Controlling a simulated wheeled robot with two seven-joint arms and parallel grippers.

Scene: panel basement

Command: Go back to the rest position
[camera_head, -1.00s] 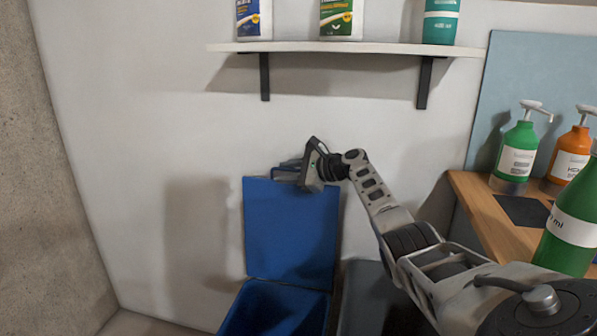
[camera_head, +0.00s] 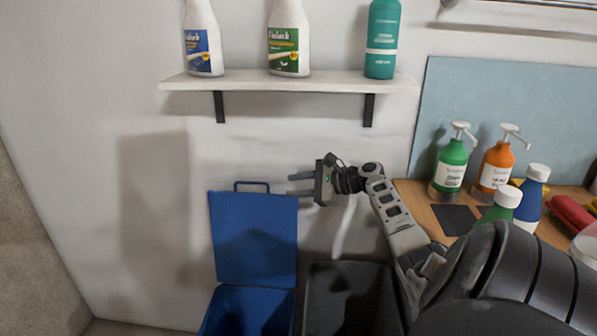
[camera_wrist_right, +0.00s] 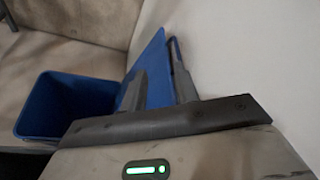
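My right gripper (camera_head: 292,185) is in the head view, in front of the wall and just right of the top of a raised blue bin lid (camera_head: 254,240). Its two fingers point left and stand apart with nothing between them. In the right wrist view the fingers (camera_wrist_right: 158,85) also show apart, with the blue lid (camera_wrist_right: 152,70) behind them. I cannot tell whether the gripper touches the lid. My left gripper is not in view.
The open blue bin (camera_head: 247,311) stands below its lid, beside a dark grey bin (camera_head: 350,300). A wall shelf (camera_head: 290,81) with three bottles is above. A wooden counter (camera_head: 420,208) with pump bottles, other bottles and a red item is at the right.

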